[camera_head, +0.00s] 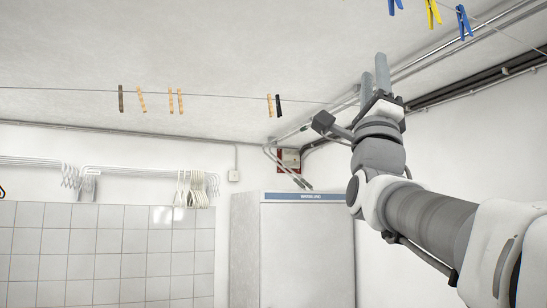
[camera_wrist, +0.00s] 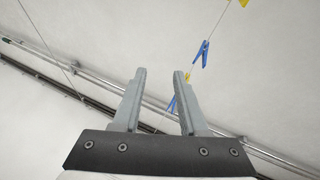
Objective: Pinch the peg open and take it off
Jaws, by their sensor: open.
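Several pegs hang on thin lines, and I cannot tell which one the task means. In the head view, a blue peg (camera_head: 464,22), a yellow peg (camera_head: 432,13) and another blue peg (camera_head: 395,5) hang at the top right. My gripper (camera_head: 374,66) points up, open and empty, below and left of them. The wrist view shows a blue peg (camera_wrist: 201,54) beyond and right of my gripper (camera_wrist: 160,72). A second blue peg (camera_wrist: 171,104) is partly hidden by the right finger. A bit of a yellow peg (camera_wrist: 243,3) shows at the top edge.
Wooden pegs (camera_head: 175,101), a brown peg (camera_head: 120,98) and a black peg (camera_head: 279,105) hang on the line further left. Pipes (camera_head: 480,40) run along the ceiling behind my gripper. A tall white cabinet (camera_head: 300,250) stands below. Hangers (camera_head: 195,190) hang at the tiled wall.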

